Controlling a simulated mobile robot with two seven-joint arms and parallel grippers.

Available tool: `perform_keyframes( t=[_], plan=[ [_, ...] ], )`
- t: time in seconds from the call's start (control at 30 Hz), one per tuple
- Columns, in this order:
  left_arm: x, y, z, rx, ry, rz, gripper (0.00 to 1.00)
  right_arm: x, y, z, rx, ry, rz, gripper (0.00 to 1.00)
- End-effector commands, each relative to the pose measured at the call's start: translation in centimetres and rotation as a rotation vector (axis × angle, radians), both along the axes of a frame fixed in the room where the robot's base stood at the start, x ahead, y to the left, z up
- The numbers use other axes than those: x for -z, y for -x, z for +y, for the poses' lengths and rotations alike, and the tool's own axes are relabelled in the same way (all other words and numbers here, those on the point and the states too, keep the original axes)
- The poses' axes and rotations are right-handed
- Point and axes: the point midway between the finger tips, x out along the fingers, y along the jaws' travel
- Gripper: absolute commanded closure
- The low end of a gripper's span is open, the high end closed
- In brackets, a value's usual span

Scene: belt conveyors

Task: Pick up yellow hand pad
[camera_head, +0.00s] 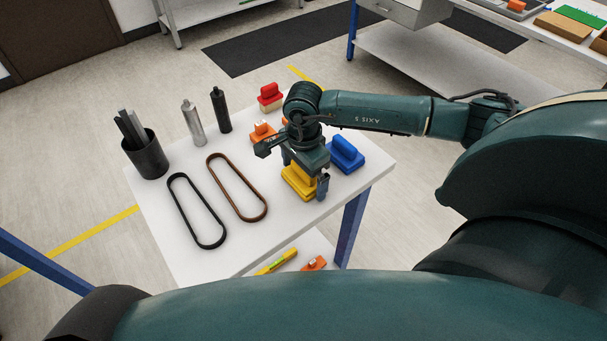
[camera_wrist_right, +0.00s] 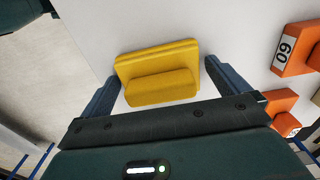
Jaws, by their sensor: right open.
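The yellow hand pad (camera_head: 297,184) lies on the white table near its right front edge, under my right gripper (camera_head: 305,172). In the right wrist view the yellow hand pad (camera_wrist_right: 159,76) sits between the two fingers of my open right gripper (camera_wrist_right: 161,80). There is a gap on each side, so neither finger visibly touches it. The head view shows its top partly covered by the gripper. My left gripper is not in view.
A blue pad (camera_head: 345,155) stands close right of the gripper. Orange blocks (camera_head: 262,133) and a red pad (camera_head: 270,96) are behind.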

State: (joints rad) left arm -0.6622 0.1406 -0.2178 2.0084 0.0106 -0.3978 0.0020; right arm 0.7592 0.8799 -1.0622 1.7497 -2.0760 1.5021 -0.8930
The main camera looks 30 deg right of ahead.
Motion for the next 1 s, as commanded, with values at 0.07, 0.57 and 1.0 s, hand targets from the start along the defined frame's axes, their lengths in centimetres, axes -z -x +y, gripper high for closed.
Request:
perform_keyframes(
  t=[0.07,0.57,1.0],
  plan=[
    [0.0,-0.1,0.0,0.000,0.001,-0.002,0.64,0.0,0.0,0.0,0.000,0.000,0.000,0.00],
    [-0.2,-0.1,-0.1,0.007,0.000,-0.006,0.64,0.0,0.0,0.0,0.001,0.000,0.001,0.37],
    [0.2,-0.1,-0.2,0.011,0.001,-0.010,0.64,-2.8,-0.1,0.0,0.001,0.000,-0.005,0.37]
  ],
)
